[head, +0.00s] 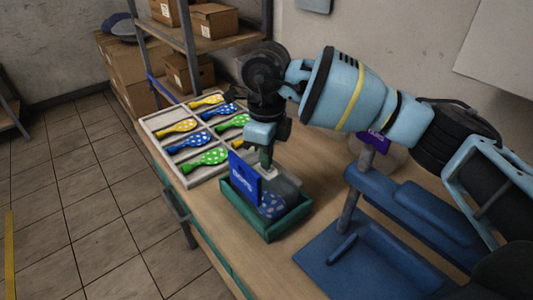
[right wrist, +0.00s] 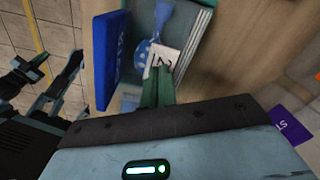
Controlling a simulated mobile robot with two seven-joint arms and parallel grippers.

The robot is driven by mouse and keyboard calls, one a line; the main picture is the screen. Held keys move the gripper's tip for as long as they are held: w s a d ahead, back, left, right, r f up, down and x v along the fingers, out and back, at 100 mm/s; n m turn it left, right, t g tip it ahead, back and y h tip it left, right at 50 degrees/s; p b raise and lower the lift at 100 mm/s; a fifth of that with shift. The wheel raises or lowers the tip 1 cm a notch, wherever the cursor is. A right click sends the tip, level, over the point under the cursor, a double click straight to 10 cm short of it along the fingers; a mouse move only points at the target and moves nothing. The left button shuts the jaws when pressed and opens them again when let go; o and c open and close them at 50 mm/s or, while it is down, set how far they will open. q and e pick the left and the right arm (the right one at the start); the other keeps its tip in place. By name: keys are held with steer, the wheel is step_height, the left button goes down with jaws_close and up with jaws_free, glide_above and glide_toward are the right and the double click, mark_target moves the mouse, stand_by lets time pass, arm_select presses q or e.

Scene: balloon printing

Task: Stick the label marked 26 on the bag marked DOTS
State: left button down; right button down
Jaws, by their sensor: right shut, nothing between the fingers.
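The bag marked DOTS has a blue header card (head: 243,180) and stands in a green tray (head: 268,236). A blue dotted balloon (head: 271,205) shows in the bag's clear part. In the right wrist view the header (right wrist: 112,58) is at the left and the balloon (right wrist: 163,16) is beside it. A small white label (right wrist: 163,58) lies against the bag at my fingertips; its number is not readable. My right gripper (head: 268,168) is shut and empty, pointing down at the bag; its tips (right wrist: 158,70) overlap the label. My left gripper (right wrist: 48,72) seems to show at the left of that view.
A divided tray (head: 187,167) of dotted balloons lies behind the green tray. A blue press (head: 362,250) stands at the right. A purple card (right wrist: 290,127) shows at the right of the wrist view. Shelves with cardboard boxes (head: 214,20) stand at the back.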

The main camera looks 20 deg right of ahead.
arm_select(q)
steer(key=shift+w, duration=0.35)
arm_select(e)
steer(key=shift+f, duration=0.4)
arm_select(q)
steer(key=shift+s+f, duration=0.1)
arm_select(e)
steer(key=shift+f, duration=0.15)
arm_select(q)
steer(key=shift+s, duration=0.3)
steer(key=shift+w, duration=0.4)
arm_select(e)
steer(key=shift+s+f, duration=0.1)
steer(key=shift+f, duration=0.1)
stand_by(0.4)
arm_select(q)
steer(key=shift+r, duration=0.25)
arm_select(e)
steer(key=shift+r, duration=0.15)
